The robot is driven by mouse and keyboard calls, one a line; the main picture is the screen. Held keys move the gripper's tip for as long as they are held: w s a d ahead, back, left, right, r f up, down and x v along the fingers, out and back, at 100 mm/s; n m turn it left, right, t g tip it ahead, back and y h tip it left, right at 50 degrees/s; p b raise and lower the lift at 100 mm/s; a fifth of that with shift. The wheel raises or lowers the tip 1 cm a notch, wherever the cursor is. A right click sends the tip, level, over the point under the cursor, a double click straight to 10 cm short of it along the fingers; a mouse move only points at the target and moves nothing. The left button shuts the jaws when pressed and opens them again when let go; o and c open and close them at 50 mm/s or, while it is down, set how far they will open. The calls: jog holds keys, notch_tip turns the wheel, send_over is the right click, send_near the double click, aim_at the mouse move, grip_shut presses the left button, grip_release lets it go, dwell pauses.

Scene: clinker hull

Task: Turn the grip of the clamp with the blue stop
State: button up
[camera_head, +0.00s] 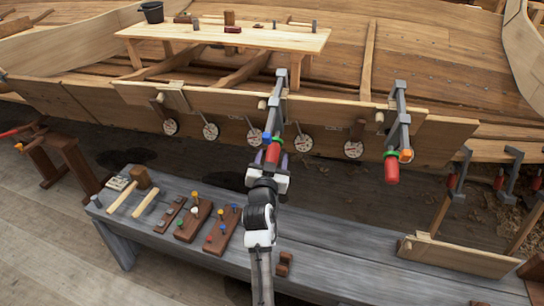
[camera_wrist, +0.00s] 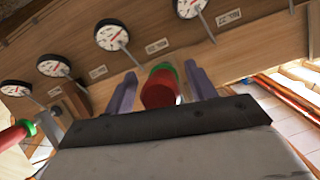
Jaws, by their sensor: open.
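The clamp with the blue stop (camera_head: 267,138) hangs on the hull plank, with its grey bar (camera_head: 279,97) running up over the edge. Its red grip (camera_head: 272,150) points down toward my gripper (camera_head: 273,158). In the wrist view the red grip (camera_wrist: 158,90), with a green collar (camera_wrist: 162,67) behind it, is between my two purple fingers (camera_wrist: 161,75). The fingers are open, one on each side, with gaps visible between them and the grip. The blue stop is not visible in the wrist view.
Another clamp with an orange stop (camera_head: 406,156) and red grip (camera_head: 391,172) hangs to the right. Several round dials (camera_head: 303,143) line the plank; one (camera_wrist: 113,34) is close in the wrist view. The grey bench (camera_head: 335,255) below holds tools and peg blocks (camera_head: 222,230).

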jog(key=c, duration=1)
